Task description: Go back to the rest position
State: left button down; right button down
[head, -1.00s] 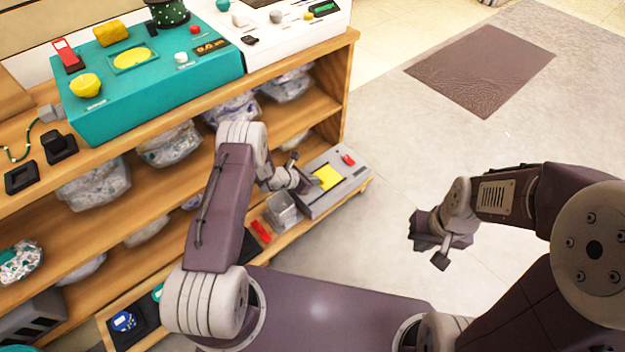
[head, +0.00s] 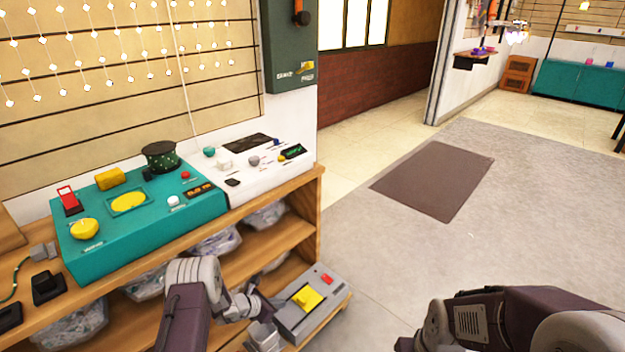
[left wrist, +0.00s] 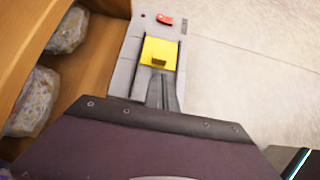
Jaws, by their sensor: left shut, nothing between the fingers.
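My left gripper (head: 268,304) is low at the right end of the wooden shelf unit in the head view. It is shut and empty. Beside it is a grey box with a yellow panel (head: 306,298) and a red switch. The left wrist view shows the shut fingers (left wrist: 162,94) in front of this yellow panel (left wrist: 160,52); I cannot tell whether they touch it. My right arm is at the bottom right of the head view. Only a dark bit of the right gripper (head: 404,344) shows at the bottom edge, so its fingers are hidden.
A teal console (head: 140,228) and a white console (head: 262,165) stand on the wooden shelf unit (head: 285,205). Wrapped bags fill the shelves below. Open grey floor with a dark mat (head: 434,180) lies to the right. Teal cabinets (head: 583,82) stand far back.

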pick_arm(q)
jog(key=w+d+r+m+h+p, duration=0.1)
jog(key=w+d+r+m, duration=0.15)
jog(key=r, duration=0.75)
jog(key=w+d+r+m+p, duration=0.1)
jog(key=w+d+r+m, duration=0.15)
jog(key=r, duration=0.65)
jog(key=s+d+r+m+g+p, duration=0.2)
jog(key=s+d+r+m, duration=0.35)
jog(key=s+r, duration=0.4)
jog(key=s+a+r+m+g+y, duration=0.25)
jog(key=s+m, duration=0.45)
jog(key=s, duration=0.6)
jog(key=s+a+f+m+g+y, duration=0.2)
jog(key=s+a+f+m+y, duration=0.25)
jog(key=s+a+m, duration=0.55)
notch_tip(320, 180, up, 38)
jog(key=p, duration=3.8)
jog(key=shift+s+d+f+p, duration=0.2)
jog(key=shift+s+d+p, duration=0.15)
jog(key=shift+m, duration=0.25)
